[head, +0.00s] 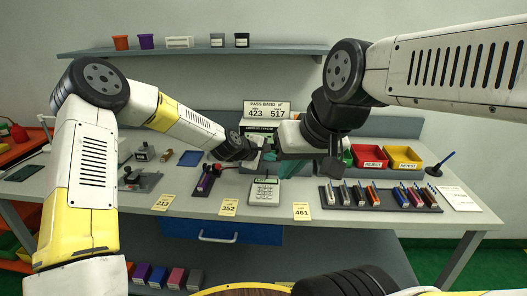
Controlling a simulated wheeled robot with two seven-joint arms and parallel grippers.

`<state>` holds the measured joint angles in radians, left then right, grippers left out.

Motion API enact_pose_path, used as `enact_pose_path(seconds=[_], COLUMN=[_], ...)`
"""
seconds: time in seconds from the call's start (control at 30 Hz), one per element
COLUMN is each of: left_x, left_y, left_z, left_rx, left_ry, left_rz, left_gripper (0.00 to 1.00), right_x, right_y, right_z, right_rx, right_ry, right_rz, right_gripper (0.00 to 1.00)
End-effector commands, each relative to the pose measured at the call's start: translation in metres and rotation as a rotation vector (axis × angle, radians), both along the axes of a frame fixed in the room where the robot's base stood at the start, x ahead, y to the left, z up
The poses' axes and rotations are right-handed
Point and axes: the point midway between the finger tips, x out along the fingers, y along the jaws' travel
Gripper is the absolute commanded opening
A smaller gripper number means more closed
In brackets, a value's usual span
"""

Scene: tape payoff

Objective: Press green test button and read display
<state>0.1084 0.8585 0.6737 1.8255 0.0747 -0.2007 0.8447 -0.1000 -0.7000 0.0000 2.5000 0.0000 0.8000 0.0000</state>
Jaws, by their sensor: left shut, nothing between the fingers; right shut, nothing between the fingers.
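A small light device with a keypad and a display (264,192) lies on the table's middle front; its readout is too small to read. Behind it, a dark panel with a green screen (258,131) stands under a sign reading "PASS BAND pF 423 517" (267,109). The arms partly cover this panel. I cannot make out a green test button. My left gripper (262,157) is shut and empty, in front of the panel. My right gripper (333,170) is shut and empty, lower and to the right, pointing down above the table. I cannot tell whether either touches anything.
Tags 213 (163,202), 352 (229,207) and 461 (301,211) sit along the front edge. A dark rack (380,197) of several coloured parts lies right. Red (369,157) and yellow (404,158) bins stand behind it. A purple holder (205,182) stands left of the keypad device.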

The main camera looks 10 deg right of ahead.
Motion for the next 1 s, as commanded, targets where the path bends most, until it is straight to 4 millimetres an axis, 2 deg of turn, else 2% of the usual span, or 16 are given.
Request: enact_pose_path(seconds=[0.27,1.0], left_x=[0.008,0.012], left_y=[-0.002,-0.004], left_z=[0.0,0.0], left_rx=[-0.001,0.0], left_ry=[0.0,0.001], left_rz=[0.001,-0.001], left_gripper=[0.0,0.0], right_x=[0.0,0.0], right_y=[0.0,0.0], right_z=[0.0,0.0], right_rx=[0.0,0.0], right_ry=[0.0,0.0], right_rz=[0.0,0.0], right_gripper=[0.0,0.0])
